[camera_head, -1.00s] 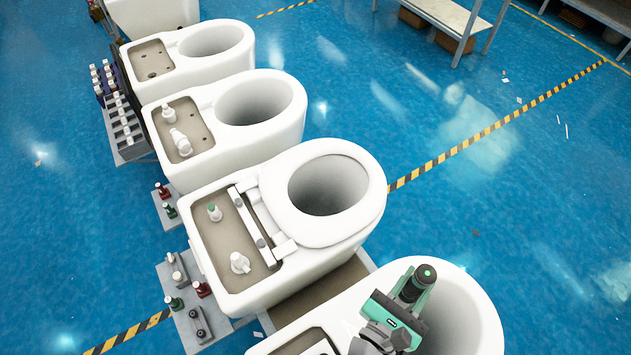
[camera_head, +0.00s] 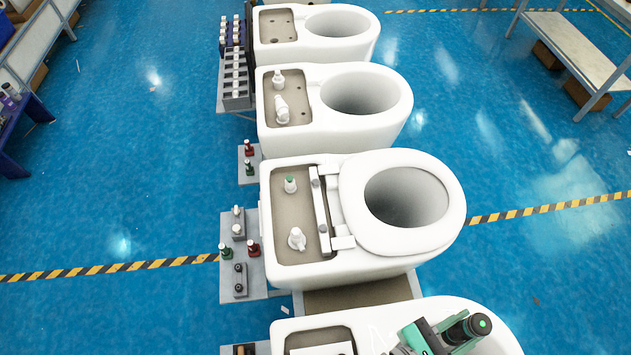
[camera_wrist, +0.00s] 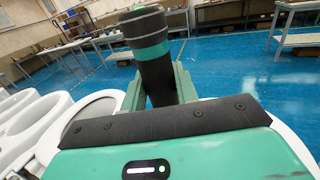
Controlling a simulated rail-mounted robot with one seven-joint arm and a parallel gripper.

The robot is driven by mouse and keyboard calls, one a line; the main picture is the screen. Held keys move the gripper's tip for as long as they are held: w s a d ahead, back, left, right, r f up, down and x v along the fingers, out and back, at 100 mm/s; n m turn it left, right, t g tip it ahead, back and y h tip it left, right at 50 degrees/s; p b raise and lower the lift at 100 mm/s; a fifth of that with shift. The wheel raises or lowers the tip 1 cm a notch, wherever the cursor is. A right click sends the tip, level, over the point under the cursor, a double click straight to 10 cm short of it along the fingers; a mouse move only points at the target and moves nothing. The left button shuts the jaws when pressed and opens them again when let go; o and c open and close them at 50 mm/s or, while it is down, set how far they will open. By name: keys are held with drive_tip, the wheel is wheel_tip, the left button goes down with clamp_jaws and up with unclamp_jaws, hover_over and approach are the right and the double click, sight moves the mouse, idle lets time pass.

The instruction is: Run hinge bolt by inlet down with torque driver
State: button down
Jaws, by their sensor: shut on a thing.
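My gripper (camera_head: 446,333) is shut on the torque driver (camera_head: 468,327), a dark cylinder with a green band, held over the nearest toilet at the bottom of the head view. In the wrist view the driver (camera_wrist: 150,60) stands up between the fingers; its tip is hidden. The toilet with the seat (camera_head: 365,235) is one place beyond. Its hinge bar (camera_head: 321,208) carries two grey round bolt heads, a far one (camera_head: 315,183) and a near one (camera_head: 323,229).
Farther toilets (camera_head: 345,93) stand in a row behind. Grey side plates hold small red and green-topped parts (camera_head: 240,250) left of the row. A grey rack (camera_head: 237,75) stands farther up. Blue floor is open on both sides; a shelf table (camera_head: 570,45) stands far right.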

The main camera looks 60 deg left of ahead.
drive_tip(key=c, duration=1.8)
unclamp_jaws()
clamp_jaws()
drive_tip(key=s+a+f+n+g+y, duration=0.1)
drive_tip(key=a+n+g+y, duration=0.3)
drive_tip(key=a, duration=2.2)
drive_tip(key=s+a+f+n+g+y, duration=0.1)
drive_tip(key=a+n+g+y, duration=0.3)
drive_tip(key=a, duration=2.2)
drive_tip(key=s+n+y, duration=0.1)
drive_tip(key=n+y, duration=0.3)
drive_tip(key=y, duration=0.3)
drive_tip(key=shift+g+y, duration=0.4)
drive_tip(key=shift+s+f, duration=0.1)
